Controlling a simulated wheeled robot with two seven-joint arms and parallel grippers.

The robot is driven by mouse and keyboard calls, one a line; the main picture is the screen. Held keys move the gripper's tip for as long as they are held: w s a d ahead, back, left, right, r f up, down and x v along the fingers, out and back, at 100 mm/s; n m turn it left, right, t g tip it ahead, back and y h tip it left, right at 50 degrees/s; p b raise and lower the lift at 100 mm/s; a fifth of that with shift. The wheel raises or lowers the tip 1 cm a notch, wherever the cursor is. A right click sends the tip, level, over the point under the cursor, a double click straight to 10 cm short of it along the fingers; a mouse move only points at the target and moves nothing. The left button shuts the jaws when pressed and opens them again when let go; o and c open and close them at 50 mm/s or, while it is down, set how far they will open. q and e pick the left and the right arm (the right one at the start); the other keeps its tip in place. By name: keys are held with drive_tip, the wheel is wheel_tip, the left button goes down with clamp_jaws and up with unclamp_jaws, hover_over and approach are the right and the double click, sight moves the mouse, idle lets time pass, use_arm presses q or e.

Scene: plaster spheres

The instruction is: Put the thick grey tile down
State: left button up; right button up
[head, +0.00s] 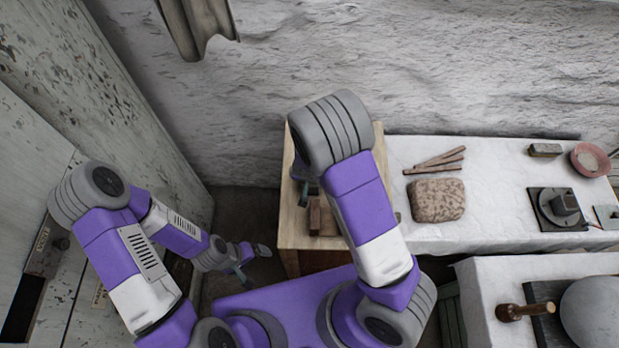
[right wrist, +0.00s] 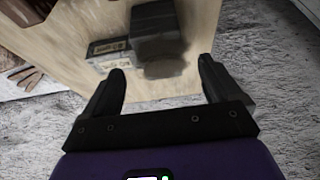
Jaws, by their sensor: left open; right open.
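In the right wrist view a dark grey block (right wrist: 155,22), which looks like the thick grey tile, rests on a pale wooden tabletop (right wrist: 205,25), with a dark shadow at its near side. My right gripper (right wrist: 163,78) is open and empty. Its fingers point toward the block, and a gap shows between fingertips and block. In the head view my right arm covers the block and most of that gripper. My left gripper (head: 256,266) is open and empty, low to the left of the wooden table (head: 295,236).
A small patterned box (right wrist: 107,47) sits beside the block. A brown block (head: 316,216) is on the wooden table. The white-covered bench at right holds a speckled stone (head: 437,200), sticks (head: 436,161), a pink bowl (head: 590,160) and a dark device (head: 558,209). A mallet (head: 523,312) lies nearer.

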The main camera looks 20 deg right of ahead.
drive_tip(key=b+x, duration=0.1)
drive_tip(key=x, duration=0.4)
drive_tip(key=shift+b, duration=0.35)
clamp_jaws()
drive_tip(key=shift+w+r, duration=0.15)
